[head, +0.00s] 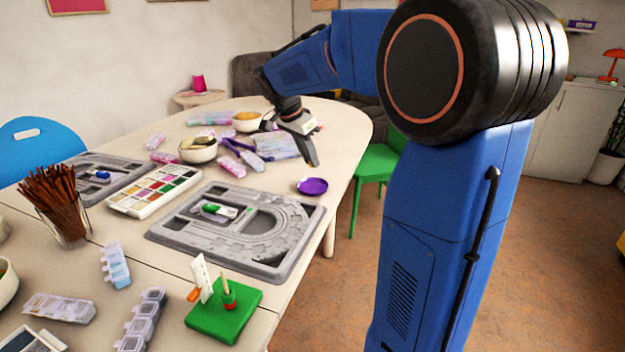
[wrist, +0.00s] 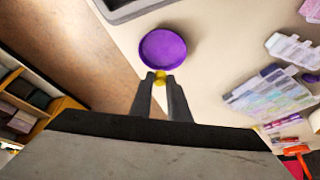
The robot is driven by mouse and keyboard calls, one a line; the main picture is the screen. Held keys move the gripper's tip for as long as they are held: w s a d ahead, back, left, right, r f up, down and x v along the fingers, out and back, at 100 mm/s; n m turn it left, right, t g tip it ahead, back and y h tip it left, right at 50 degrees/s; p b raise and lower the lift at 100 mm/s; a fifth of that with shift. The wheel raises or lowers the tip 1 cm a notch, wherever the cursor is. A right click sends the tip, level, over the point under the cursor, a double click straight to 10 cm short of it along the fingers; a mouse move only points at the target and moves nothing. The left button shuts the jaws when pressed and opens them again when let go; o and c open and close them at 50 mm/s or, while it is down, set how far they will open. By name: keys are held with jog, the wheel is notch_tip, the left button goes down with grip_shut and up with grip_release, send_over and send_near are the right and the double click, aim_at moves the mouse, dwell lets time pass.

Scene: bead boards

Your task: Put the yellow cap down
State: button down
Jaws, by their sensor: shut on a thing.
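In the wrist view the small yellow cap (wrist: 160,77) is between the tips of my gripper (wrist: 161,84), which is shut on it. Just beyond the cap in that view is a round purple dish (wrist: 163,48). The dish also lies on the table in the head view (head: 312,186), near the right edge. My gripper (head: 312,160) is above the table in the head view, up and behind the dish. The cap cannot be made out in the head view.
A grey bead board (head: 290,268) lies in front of the dish. Clear bead boxes (head: 277,146) and bowls (head: 198,150) stand further back. A green block (head: 245,297) with upright items is at the front. Bare tabletop (head: 345,130) surrounds the dish, with the table edge close on its right.

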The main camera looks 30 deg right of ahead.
jog(key=shift+f, duration=3.45)
jog(key=shift+f, duration=0.2)
jog(key=c, duration=1.7)
grip_release()
